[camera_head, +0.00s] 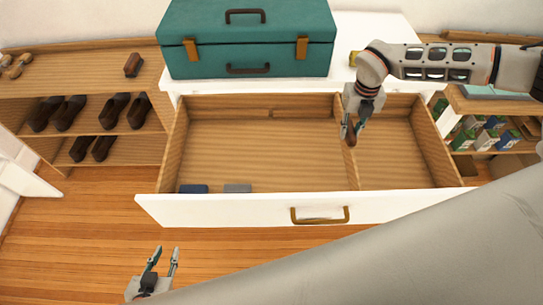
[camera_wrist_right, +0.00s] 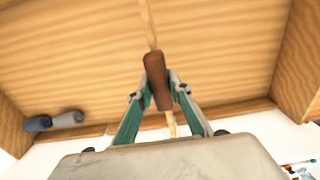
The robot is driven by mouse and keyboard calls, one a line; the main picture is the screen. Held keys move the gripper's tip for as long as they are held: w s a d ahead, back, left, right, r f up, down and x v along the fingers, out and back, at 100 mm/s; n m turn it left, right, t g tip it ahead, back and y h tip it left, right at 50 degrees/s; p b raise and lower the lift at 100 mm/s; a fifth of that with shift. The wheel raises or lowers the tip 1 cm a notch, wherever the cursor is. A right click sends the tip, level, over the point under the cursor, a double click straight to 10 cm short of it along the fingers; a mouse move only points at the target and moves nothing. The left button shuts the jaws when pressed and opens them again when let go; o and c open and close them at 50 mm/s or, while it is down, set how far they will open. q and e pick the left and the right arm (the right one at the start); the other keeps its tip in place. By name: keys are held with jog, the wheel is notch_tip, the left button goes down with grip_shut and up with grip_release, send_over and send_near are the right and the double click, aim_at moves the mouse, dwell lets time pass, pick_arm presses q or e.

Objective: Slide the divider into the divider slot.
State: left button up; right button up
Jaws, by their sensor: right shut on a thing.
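The divider (camera_head: 352,168) is a thin wooden panel with a brown grip. It runs front to back in the open drawer (camera_head: 230,209), right of the middle, and looks upright. My right gripper (camera_head: 353,130) is shut on the brown grip, seen between the fingers in the wrist view (camera_wrist_right: 157,80). I cannot tell whether the divider's lower edge touches the drawer floor. A small dark mark shows on the drawer's back wall, left of the divider; I cannot tell if it is the slot. My left gripper (camera_head: 163,263) is open and empty in front of the drawer.
A blue item (camera_head: 194,189) and a grey item (camera_head: 237,188) lie at the drawer's front left. A teal case (camera_head: 246,45) stands on the cabinet top. Shoe shelves (camera_head: 85,95) are at left, a shelf with boxes (camera_head: 490,133) at right.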

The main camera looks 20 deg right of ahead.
jog(key=shift+f, duration=0.1)
dwell(0.6)
jog(key=shift+f, duration=0.2)
dwell(0.4)
jog(key=shift+f, duration=0.15)
dwell(0.6)
jog(key=shift+f+b, duration=0.55)
jog(key=shift+f, duration=0.25)
jog(key=shift+f, duration=0.35)
jog(key=shift+f, duration=0.1)
